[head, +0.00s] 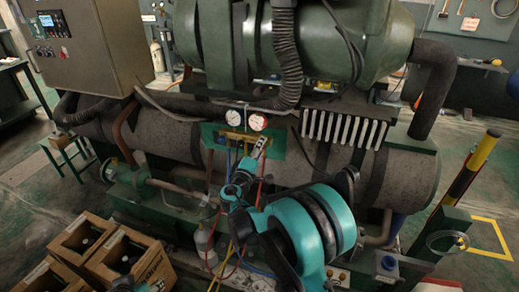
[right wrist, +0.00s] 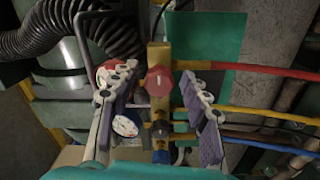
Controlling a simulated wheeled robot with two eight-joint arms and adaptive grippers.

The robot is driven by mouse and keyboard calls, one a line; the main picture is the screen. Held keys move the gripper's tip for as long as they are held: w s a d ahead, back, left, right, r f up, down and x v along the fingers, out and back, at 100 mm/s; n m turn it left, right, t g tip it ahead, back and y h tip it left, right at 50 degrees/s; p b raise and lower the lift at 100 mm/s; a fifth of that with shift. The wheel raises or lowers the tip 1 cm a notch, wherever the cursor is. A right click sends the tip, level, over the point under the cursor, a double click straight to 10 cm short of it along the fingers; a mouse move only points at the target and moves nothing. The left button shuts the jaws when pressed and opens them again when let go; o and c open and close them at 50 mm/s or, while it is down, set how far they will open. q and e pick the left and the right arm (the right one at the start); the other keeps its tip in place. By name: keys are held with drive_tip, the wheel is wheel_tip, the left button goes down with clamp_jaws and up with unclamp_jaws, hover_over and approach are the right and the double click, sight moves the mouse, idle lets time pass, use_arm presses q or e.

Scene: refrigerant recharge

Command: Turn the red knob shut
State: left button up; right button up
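The red knob (right wrist: 158,83) faces the camera in the right wrist view, on the yellow brass manifold (right wrist: 158,54). My right gripper (right wrist: 159,72) is open, with one padded finger on each side of the knob and a visible gap to it on both sides. In the head view my right gripper (head: 262,146) is in front of the green panel (head: 212,134), just below the gauges, and I cannot make out the knob there.
Two gauges, one white (head: 234,117) and one red-rimmed (head: 258,121), sit above the manifold. Red (right wrist: 250,69), yellow (right wrist: 265,116) and blue hoses run off to the right in the wrist view. Wooden crates (head: 82,238) stand at lower left. A yellow-black post (head: 473,165) stands at right.

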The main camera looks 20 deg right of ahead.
drive_tip(key=v, duration=1.2)
idle(0.3)
